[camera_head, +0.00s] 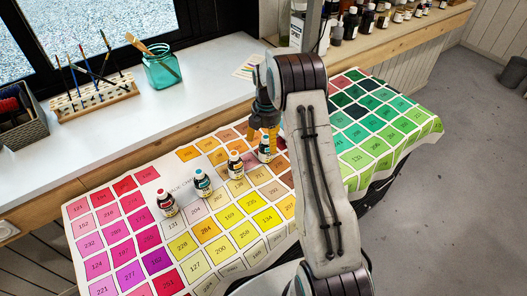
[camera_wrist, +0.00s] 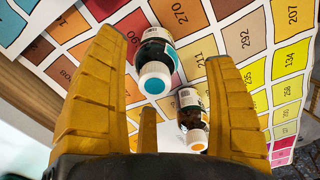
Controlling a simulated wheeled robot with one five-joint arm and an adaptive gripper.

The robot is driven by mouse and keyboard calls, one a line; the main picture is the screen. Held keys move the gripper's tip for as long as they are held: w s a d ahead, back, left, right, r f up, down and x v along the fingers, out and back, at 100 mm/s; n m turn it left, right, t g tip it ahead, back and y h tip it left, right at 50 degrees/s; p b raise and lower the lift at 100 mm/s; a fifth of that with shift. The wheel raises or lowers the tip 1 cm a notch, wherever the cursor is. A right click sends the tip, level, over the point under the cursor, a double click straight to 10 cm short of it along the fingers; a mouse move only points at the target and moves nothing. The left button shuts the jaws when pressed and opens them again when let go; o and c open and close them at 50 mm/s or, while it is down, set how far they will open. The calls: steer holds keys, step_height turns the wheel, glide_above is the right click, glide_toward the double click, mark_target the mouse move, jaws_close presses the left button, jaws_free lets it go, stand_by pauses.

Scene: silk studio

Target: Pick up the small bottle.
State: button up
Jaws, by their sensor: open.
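Several small dark bottles with white labels stand in a row on the colour chart. The head view shows a teal-capped bottle (camera_head: 264,151) nearest my gripper, an orange-capped bottle (camera_head: 236,167) left of it, then another blue-capped bottle (camera_head: 203,185) and a red-capped bottle (camera_head: 166,205). In the wrist view, the near teal-capped bottle (camera_wrist: 155,60) lies between the open fingertips of my gripper (camera_wrist: 168,58). In the head view, my gripper (camera_head: 264,128) is just behind and above the teal-capped bottle, partly hidden by my arm.
The colour chart (camera_head: 130,220) covers the table. Behind it, a white counter (camera_head: 110,130) holds a brush rack (camera_head: 95,97), a teal jar (camera_head: 162,70) and a grey basket (camera_head: 25,120). A wooden shelf (camera_head: 400,35) with several bottles stands at back right. Open floor lies right.

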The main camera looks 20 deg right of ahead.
mark_target(267, 152)
steer(key=shift+w+d+f+p, duration=0.15)
steer(key=shift+f+p, duration=0.25)
steer(key=shift+f, duration=1.4)
steer(key=shift+w+d+f+p, duration=0.1)
steer(key=shift+f+p, duration=0.25)
steer(key=shift+f, duration=1.4)
steer(key=c, duration=1.4)
